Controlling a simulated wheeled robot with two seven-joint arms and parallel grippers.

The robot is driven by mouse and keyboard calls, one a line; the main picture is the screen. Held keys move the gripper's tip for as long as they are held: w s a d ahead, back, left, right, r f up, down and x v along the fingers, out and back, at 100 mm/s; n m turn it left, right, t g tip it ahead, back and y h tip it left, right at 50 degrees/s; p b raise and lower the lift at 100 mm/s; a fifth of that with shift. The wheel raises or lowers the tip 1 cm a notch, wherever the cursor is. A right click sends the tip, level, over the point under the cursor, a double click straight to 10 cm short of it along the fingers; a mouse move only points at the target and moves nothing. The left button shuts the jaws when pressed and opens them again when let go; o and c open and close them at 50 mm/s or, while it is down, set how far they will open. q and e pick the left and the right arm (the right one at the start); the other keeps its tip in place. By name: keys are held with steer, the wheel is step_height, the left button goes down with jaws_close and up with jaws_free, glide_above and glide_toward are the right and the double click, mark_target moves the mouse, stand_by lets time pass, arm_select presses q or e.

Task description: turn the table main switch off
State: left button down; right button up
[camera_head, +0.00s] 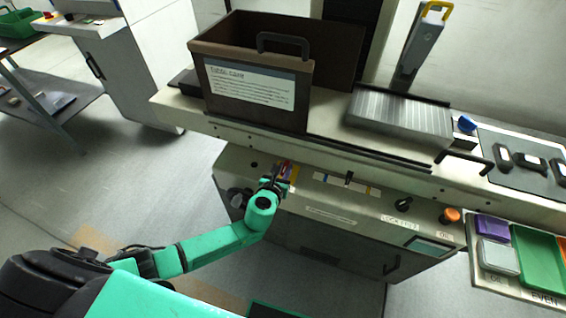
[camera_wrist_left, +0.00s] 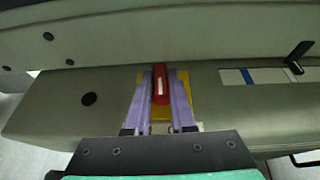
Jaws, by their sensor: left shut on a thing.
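The main switch shows as a red handle (camera_wrist_left: 160,85) on a yellow plate (camera_wrist_left: 184,103) on the front of the machine's cabinet in the left wrist view. The handle points straight away from me in that view, between the two purple fingers of my left gripper (camera_wrist_left: 159,98). The gripper is shut on it. In the head view my left gripper (camera_head: 278,180) reaches the upper left of the cabinet front and hides much of the switch. A bit of its yellow plate (camera_head: 292,172) shows beside the gripper. My right gripper is in neither view.
A black lever (camera_head: 348,178) on a marked strip, a black knob (camera_head: 404,203) and an orange knob (camera_head: 450,215) are further right on the cabinet (camera_head: 320,207). The machine bed (camera_head: 330,150) overhangs, bearing a brown box (camera_head: 218,107). Trays (camera_head: 545,262) stand at right.

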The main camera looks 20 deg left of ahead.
arm_select(q)
steer(key=shift+d+n+y, duration=0.25)
steer(key=shift+n+y, duration=0.75)
steer(key=shift+d+n+g+y, duration=0.1)
steer(key=shift+n+g+y, duration=0.3)
steer(key=shift+n+y, duration=0.6)
steer(key=n+y, duration=0.1)
steer(key=n+g+y+b, duration=0.1)
steer(key=shift+w+d+f+y, duration=0.1)
steer(key=shift+d+f+y, duration=0.05)
steer(key=shift+y, duration=0.25)
steer(key=shift+n+g+y+b, duration=0.65)
steer(key=shift+n+g+y, duration=0.15)
steer(key=shift+n+y, duration=0.35)
steer(key=shift+w, duration=0.1)
steer(key=c, duration=0.8)
jaws_free()
steer(key=shift+o, duration=0.2)
